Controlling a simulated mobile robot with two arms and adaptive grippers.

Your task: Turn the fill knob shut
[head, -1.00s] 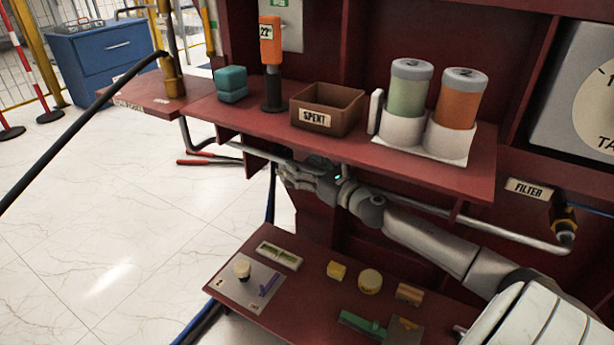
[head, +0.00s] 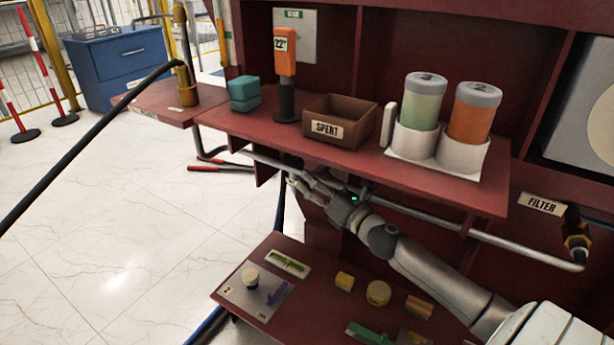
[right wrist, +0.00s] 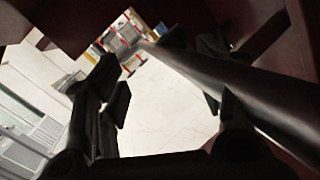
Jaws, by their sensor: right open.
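No label reading "fill" can be read. A cream round knob on a dark base (head: 250,278) stands on a grey plate (head: 238,297) on the low red shelf, beside a purple lever (head: 278,293); I cannot tell if it is the fill knob. My right gripper (head: 297,184) is open and empty below the upper shelf's front edge, above and apart from the low shelf. In the right wrist view its two dark fingers (right wrist: 165,100) stand apart, with a dark pipe (right wrist: 235,85) passing close by the right finger. My left gripper is not in view.
The upper red shelf (head: 225,124) bears a brown SPENT box (head: 360,111) and two canisters (head: 425,100). A grey pipe (head: 430,215) runs under it to a FILTER fitting (head: 577,240). Small blocks (head: 378,293) lie on the low shelf.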

